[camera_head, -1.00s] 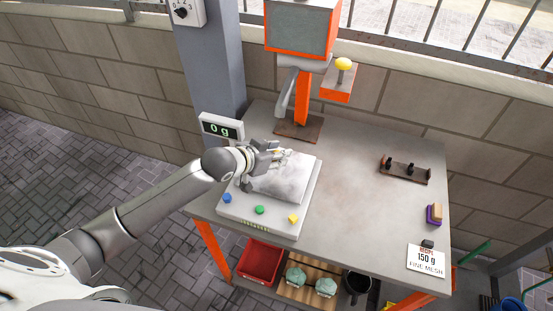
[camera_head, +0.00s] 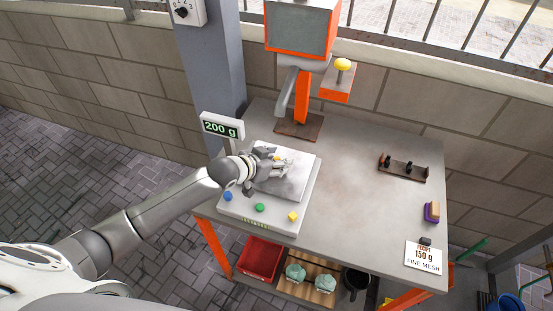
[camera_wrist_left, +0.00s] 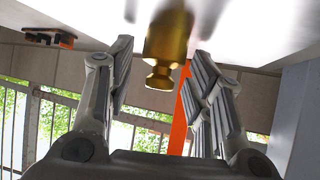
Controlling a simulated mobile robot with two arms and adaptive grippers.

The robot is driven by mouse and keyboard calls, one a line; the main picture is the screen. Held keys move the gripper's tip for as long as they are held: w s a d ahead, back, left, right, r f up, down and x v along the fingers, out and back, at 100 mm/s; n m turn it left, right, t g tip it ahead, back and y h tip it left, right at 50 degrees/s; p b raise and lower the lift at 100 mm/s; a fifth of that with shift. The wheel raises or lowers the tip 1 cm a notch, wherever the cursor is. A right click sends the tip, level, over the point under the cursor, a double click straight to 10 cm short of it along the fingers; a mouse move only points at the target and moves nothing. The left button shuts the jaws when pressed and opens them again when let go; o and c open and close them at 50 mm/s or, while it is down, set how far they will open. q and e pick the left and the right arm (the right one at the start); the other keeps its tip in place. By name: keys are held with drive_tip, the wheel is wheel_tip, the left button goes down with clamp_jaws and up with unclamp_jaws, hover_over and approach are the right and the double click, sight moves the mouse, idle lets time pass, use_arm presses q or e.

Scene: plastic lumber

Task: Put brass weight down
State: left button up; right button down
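The brass weight (camera_wrist_left: 168,38) stands on the silvery plate of the scale (camera_head: 290,185); the wrist view shows it upside down. It lies between the two fingers of my left gripper (camera_wrist_left: 165,72), with a small gap on each side, so the gripper looks open around it. In the head view my left gripper (camera_head: 273,163) is low over the plate and hides most of the weight; a bit of yellow shows there. The scale display (camera_head: 222,128) reads 200 g. My right gripper is not in view.
The scale has blue, green and yellow buttons at its front. An orange-framed machine (camera_head: 302,60) with a yellow knob stands behind. A dark rack (camera_head: 404,171), a purple-and-tan block (camera_head: 432,212) and a 150 g card (camera_head: 423,258) are at the right. The middle-right tabletop (camera_head: 350,200) is clear.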

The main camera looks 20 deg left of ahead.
use_arm(q)
drive_tip(key=shift+r, duration=0.15)
drive_tip(key=b+v, duration=0.1)
drive_tip(key=v, duration=1.1)
idle(0.6)
